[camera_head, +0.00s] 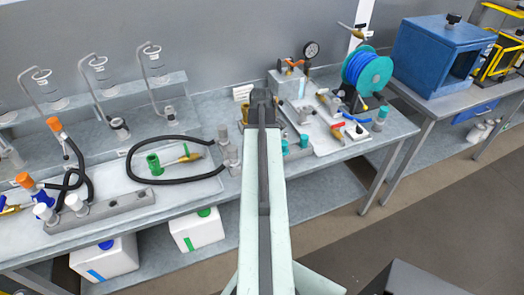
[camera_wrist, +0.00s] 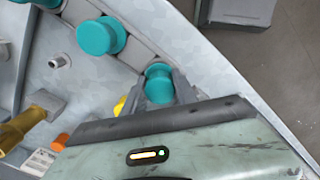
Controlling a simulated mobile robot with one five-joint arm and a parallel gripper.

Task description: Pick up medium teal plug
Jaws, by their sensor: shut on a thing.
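My gripper (camera_wrist: 162,88) shows in the wrist view with its grey fingers on either side of a teal plug (camera_wrist: 158,80), shut on it. The plug is round-topped and sits at the end of a grey strip. I cannot tell whether it is clear of the strip. A wider teal plug (camera_wrist: 101,36) stands up and to the left, apart from the fingers. Part of another teal piece shows at the top edge. In the head view, two teal plugs (camera_head: 304,141) (camera_head: 285,147) stand right of my arm, which hides the gripper.
The grey bench (camera_head: 350,150) carries a white tray (camera_head: 335,141) with fittings, a teal reel of blue hose (camera_head: 367,71) and a gauge (camera_head: 311,49). A black hose loop (camera_head: 140,180) lies left. The wrist view shows a brass fitting (camera_wrist: 28,124) and the bench edge near the fingers.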

